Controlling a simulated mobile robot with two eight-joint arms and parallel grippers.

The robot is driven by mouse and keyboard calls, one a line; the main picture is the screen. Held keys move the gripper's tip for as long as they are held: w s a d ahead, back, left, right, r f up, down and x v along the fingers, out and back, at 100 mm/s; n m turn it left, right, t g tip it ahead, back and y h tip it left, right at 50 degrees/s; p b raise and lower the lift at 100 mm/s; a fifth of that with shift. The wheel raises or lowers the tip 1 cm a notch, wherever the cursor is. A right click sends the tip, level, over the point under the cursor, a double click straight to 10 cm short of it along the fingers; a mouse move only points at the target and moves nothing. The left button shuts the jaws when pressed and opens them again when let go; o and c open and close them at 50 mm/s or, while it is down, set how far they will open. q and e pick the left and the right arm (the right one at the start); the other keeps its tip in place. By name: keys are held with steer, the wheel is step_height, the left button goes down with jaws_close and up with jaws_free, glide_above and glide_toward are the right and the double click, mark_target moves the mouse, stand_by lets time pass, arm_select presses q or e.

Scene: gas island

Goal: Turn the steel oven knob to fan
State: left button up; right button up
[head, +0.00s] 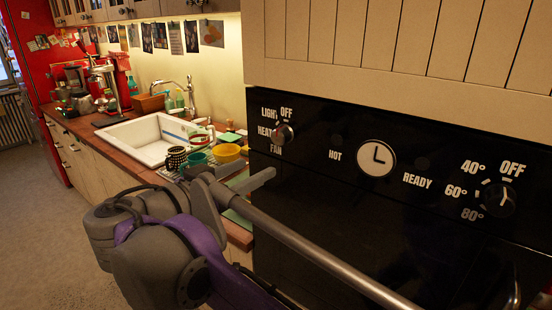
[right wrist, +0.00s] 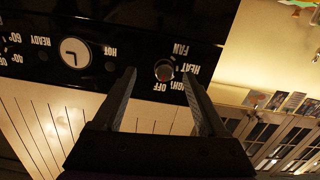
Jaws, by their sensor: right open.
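The steel oven knob (head: 284,135) sits at the left end of the black oven panel. Labels OFF, LIGHT, HEAT and FAN stand around it; its exact setting is too small to tell. My right gripper (head: 257,171) is open and empty, below the knob in the head view. In the right wrist view, which is upside down, the knob (right wrist: 163,71) appears between the two spread fingers (right wrist: 158,76), with a gap before the panel. I see no contact. My left gripper is not in view.
A clock (head: 376,158) and a second, dark temperature knob (head: 497,198) are on the same panel. A steel oven handle bar (head: 310,252) runs below the panel. Cups, a yellow bowl (head: 227,152) and a white sink (head: 150,138) are on the counter at left.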

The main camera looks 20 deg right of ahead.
mark_target(277, 139)
steer(key=shift+m+t, duration=0.3)
steer(key=shift+m, duration=0.2)
steer(key=w+d, duration=0.2)
steer(key=w+d+r, duration=0.1)
steer(key=w+d, duration=0.1)
steer(key=w+d+r, duration=0.1)
steer(key=w+d, duration=0.1)
steer(key=w, duration=0.1)
steer(key=shift+d+r, duration=0.15)
steer(key=shift+d, duration=0.25)
jaws_close()
